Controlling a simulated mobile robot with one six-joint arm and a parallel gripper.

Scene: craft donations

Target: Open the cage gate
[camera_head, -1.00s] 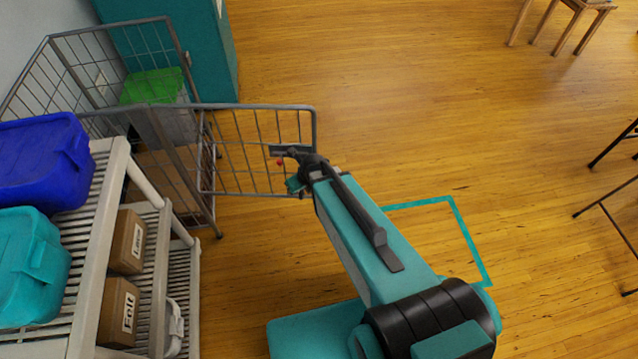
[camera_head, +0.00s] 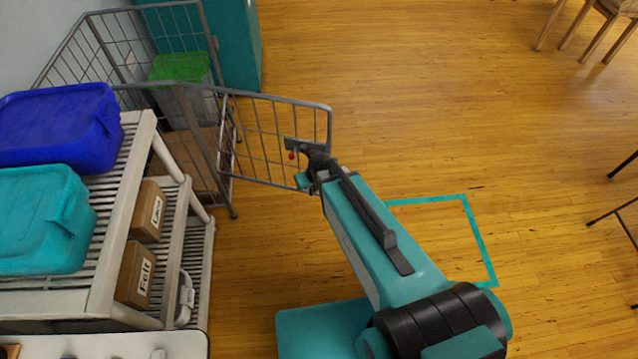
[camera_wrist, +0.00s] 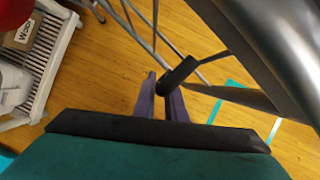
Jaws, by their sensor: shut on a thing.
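The grey wire cage (camera_head: 208,40) stands at the upper left in the head view. Its gate (camera_head: 275,98) is swung out from the cage front, so the front is at least partly open. My gripper (camera_head: 305,165) is at the gate's free end, beside a dark latch plate (camera_head: 296,143) with a small red knob (camera_head: 291,156). In the wrist view my gripper (camera_wrist: 161,92) is shut on a short dark handle (camera_wrist: 179,74) near the gate's bars. The exact contact is partly hidden in the head view.
A grey bin with a green lid (camera_head: 180,67) is in the cage. A pale shelf (camera_head: 118,185) with a blue tub (camera_head: 60,128), a teal tub (camera_head: 40,220) and labelled boxes stands at left. A teal outline (camera_head: 468,225) marks the floor. Wooden floor right of the gate is clear.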

